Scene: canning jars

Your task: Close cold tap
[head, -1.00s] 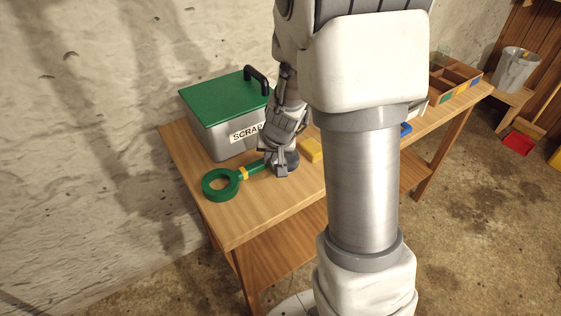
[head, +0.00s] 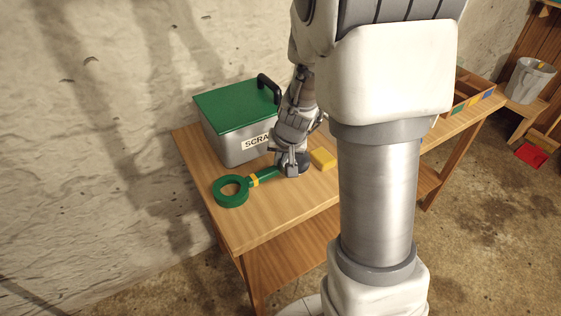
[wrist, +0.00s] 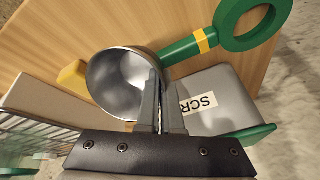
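No tap shows in either view. A metal cup (wrist: 112,78) with a green handle ending in a ring (head: 231,191) lies on the wooden bench; the handle has a yellow band. My gripper (head: 290,170) is at this cup, low over the bench. In the wrist view, my gripper's fingers (wrist: 159,78) are close together at the cup's rim, one inside and one outside, and look shut on its wall. The contact itself is partly hidden.
A grey bin with a green lid (head: 238,105), lettered "SCRA…", stands behind the cup. A yellow block (head: 323,159) lies right of the cup. A divided wooden tray (head: 470,92) is at the bench's far right. A grey bucket (head: 529,80) stands beyond. The bench's front left is clear.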

